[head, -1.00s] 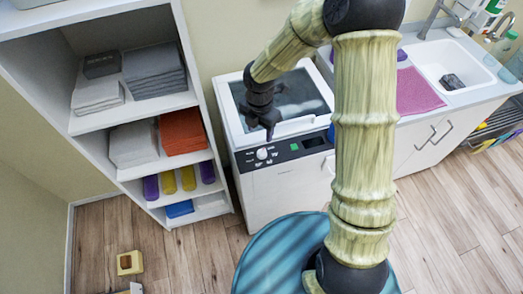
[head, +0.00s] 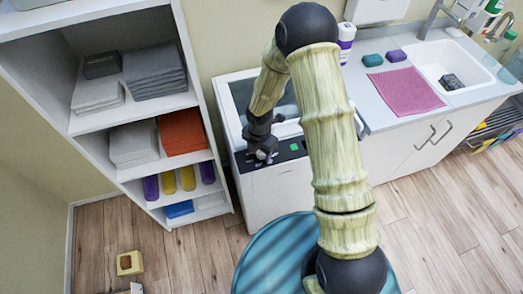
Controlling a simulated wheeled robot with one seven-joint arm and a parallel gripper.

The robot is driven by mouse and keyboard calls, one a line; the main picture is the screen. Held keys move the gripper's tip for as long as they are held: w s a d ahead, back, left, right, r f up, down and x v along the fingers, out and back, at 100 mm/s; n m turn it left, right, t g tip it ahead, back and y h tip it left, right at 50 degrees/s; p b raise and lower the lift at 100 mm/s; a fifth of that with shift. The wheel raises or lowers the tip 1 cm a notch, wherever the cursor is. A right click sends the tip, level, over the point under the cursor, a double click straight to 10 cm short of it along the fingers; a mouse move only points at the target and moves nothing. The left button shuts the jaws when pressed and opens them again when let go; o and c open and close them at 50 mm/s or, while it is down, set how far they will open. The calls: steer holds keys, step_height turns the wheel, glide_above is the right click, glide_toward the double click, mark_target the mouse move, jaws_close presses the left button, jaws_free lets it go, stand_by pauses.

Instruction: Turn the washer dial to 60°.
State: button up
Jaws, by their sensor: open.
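The white washer (head: 285,197) stands against the wall between the shelf unit and the sink counter. Its dark control panel (head: 288,152) runs along the top front edge, with a green button (head: 294,147) on it. My gripper (head: 264,156) is at the left part of this panel, right at the white dial. The dial is mostly hidden behind the gripper, so its setting cannot be read. I cannot tell whether the fingers touch the dial. My arm covers part of the washer's top and the right end of the panel.
A shelf unit (head: 206,110) with folded towels and rolls stands close on the left. On the right, a sink counter (head: 377,117) holds a pink cloth (head: 405,92), two soap-like blocks and a bottle (head: 346,42). A small yellowish box (head: 130,263) lies on the floor.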

steer(key=shift+d, duration=0.1)
steer(key=shift+c, duration=0.2)
steer(key=c, duration=0.9)
steer(key=shift+d, duration=0.1)
steer(key=shift+w, duration=0.15)
steer(key=shift+w, duration=0.1)
steer(key=shift+d+m, duration=0.15)
steer(key=shift+m, duration=0.55)
steer(key=shift+a+m, duration=0.4)
steer(key=shift+m, duration=0.1)
